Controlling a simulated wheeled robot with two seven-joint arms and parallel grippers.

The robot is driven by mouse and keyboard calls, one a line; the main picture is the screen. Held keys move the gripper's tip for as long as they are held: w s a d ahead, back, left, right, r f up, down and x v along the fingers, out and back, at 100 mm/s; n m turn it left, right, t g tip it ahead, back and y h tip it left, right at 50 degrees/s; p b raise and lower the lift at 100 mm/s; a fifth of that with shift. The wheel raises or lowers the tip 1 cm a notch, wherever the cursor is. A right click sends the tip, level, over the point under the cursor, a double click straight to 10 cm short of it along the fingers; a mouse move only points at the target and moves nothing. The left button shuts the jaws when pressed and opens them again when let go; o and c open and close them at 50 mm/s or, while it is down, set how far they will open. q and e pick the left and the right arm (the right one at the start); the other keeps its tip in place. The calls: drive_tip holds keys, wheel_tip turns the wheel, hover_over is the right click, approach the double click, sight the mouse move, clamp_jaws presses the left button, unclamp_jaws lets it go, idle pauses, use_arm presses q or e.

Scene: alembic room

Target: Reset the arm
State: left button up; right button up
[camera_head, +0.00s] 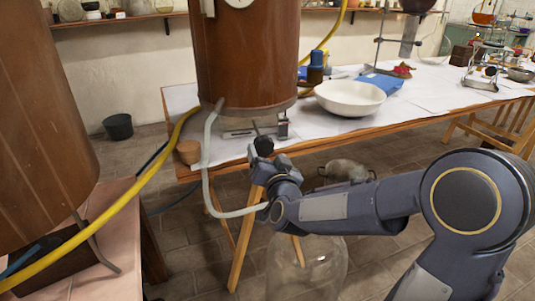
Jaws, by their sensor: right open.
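My right arm reaches in from the lower right and stretches across to the middle of the view. My right gripper (266,161) is at its end, by the front edge of the long table (322,136), below the brown copper-coloured vessel (250,55). A black knob-like piece (263,146) shows right at the gripper's tip; I cannot tell whether they touch. The gripper is open, though its fingers are small and dark here. I see nothing held in it. My left gripper is out of view.
A grey-white hose (207,165) loops down beside my right gripper. A large glass vessel (307,268) is below my forearm. A brown barrel-like vessel (40,125) fills the left.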

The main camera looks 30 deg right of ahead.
idle(0.5)
drive_tip(key=shift+s+a+y, duration=0.1)
drive_tip(key=shift+s+y, duration=0.15)
drive_tip(key=shift+y, duration=0.05)
drive_tip(key=s+a+f+n+g+y, duration=0.2)
drive_tip(key=s+f+g, duration=0.15)
drive_tip(key=s, duration=0.65)
drive_tip(key=s+a+f+n+g+y, duration=0.2)
drive_tip(key=s+a+f+g+y, duration=0.15)
drive_tip(key=s, duration=0.65)
drive_tip(key=s+a+f+n+g+y, duration=0.25)
drive_tip(key=s+g, duration=0.25)
drive_tip(key=s, duration=0.5)
wheel_tip(320, 180, up, 28)
drive_tip(key=p, duration=2.8)
drive_tip(key=shift+s+d+h+p, duration=0.2)
drive_tip(key=shift+d+h+p, duration=0.1)
drive_tip(key=shift+d+h, duration=0.1)
drive_tip(key=shift+f, duration=0.15)
